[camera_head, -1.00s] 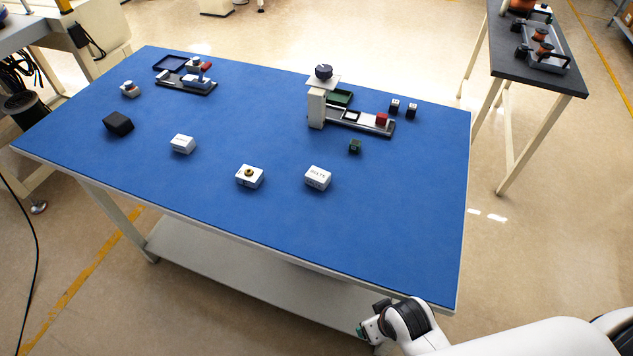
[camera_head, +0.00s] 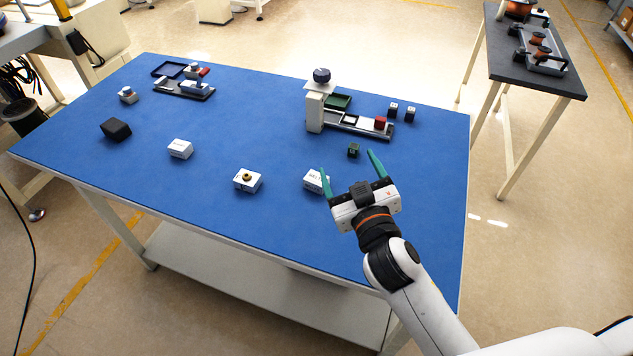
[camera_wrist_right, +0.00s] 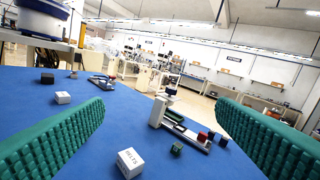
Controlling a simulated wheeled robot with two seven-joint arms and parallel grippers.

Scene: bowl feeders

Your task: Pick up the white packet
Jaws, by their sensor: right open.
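Several small white blocks lie on the blue table, and I cannot tell which one is the packet. A lettered white box (camera_head: 316,181) sits near the middle, partly behind a finger; it also shows in the right wrist view (camera_wrist_right: 130,163). A white box with a brass ring (camera_head: 247,181) is to its left. A smaller white box (camera_head: 180,149) lies further left and shows in the wrist view (camera_wrist_right: 63,97). My right gripper (camera_head: 348,162) is open and empty, its green fingers spread just right of the lettered box. My left gripper is out of view.
The blue table (camera_head: 220,220) is clear at its front. A small dark green cube (camera_head: 353,150) is near the right fingertips. A white post fixture (camera_head: 315,112) with a rail stands behind. A black block (camera_head: 116,130) lies at left.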

